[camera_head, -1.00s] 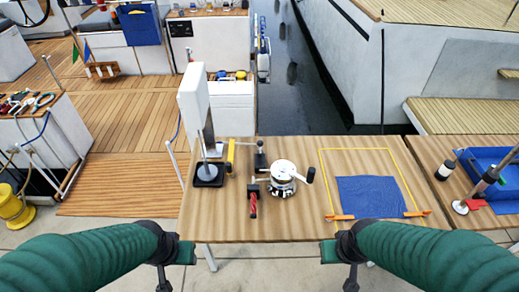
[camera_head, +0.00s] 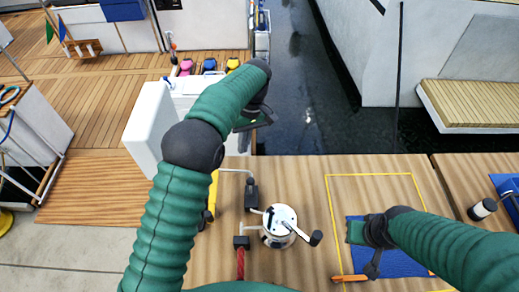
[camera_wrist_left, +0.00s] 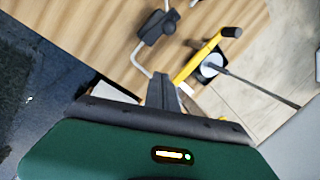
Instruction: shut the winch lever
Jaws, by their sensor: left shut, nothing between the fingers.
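The silver and white winch (camera_head: 281,222) stands on the wooden table in the head view. Its lever (camera_head: 301,233) sticks out to the right and ends in a black knob. My left gripper (camera_head: 247,125) is raised at the table's far edge, beyond the winch and apart from it. Its dark fingers (camera_wrist_left: 162,92) are shut and empty in the left wrist view. The winch is not clear in that view. My right gripper (camera_head: 373,265) is over the blue cloth, right of the winch; its finger gap does not show.
A black block with a bent metal rod (camera_head: 252,190) stands behind the winch and shows in the wrist view (camera_wrist_left: 158,28). A yellow handle (camera_wrist_left: 200,58) is beside it. A red-handled piece (camera_head: 240,262) lies left of the winch. A blue cloth (camera_head: 405,262) lies right.

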